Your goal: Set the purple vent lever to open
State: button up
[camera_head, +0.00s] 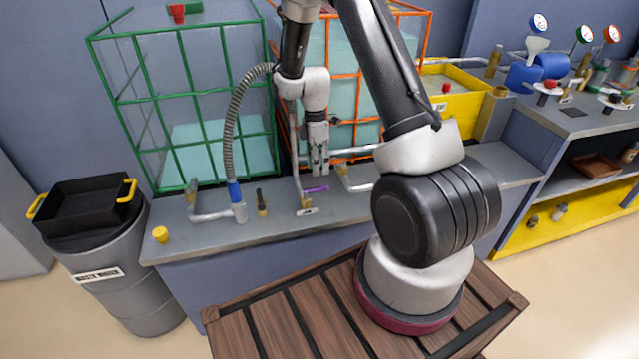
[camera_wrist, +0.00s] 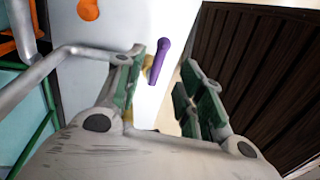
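The purple vent lever (camera_head: 316,189) sits on the grey bench, a short bar beside a pipe fitting with a small label. In the wrist view the lever (camera_wrist: 160,60) is a purple handle with a rounded end, lying between the lines of my two fingers, nearer the left one. My gripper (camera_head: 319,168) points down just above the lever in the head view. In the wrist view my gripper (camera_wrist: 165,75) has its green-padded fingers apart, with nothing held. I cannot tell whether a finger touches the lever.
Metal pipes (camera_head: 345,152) and a grey hose (camera_head: 232,125) stand close to my gripper. Green (camera_head: 135,108) and orange (camera_head: 328,45) tank cages rise behind. A yellow cap (camera_head: 160,234) sits at the bench's left end. The front bench edge is mostly clear.

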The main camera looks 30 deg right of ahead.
aim_at(315, 192)
jog(key=f, duration=0.3)
jog(key=s+f, duration=0.1)
jog(key=f, duration=0.2)
jog(key=shift+s+a+f, duration=0.15)
jog(key=shift+f, duration=0.15)
jog(key=shift+c, duration=0.3)
grip_shut()
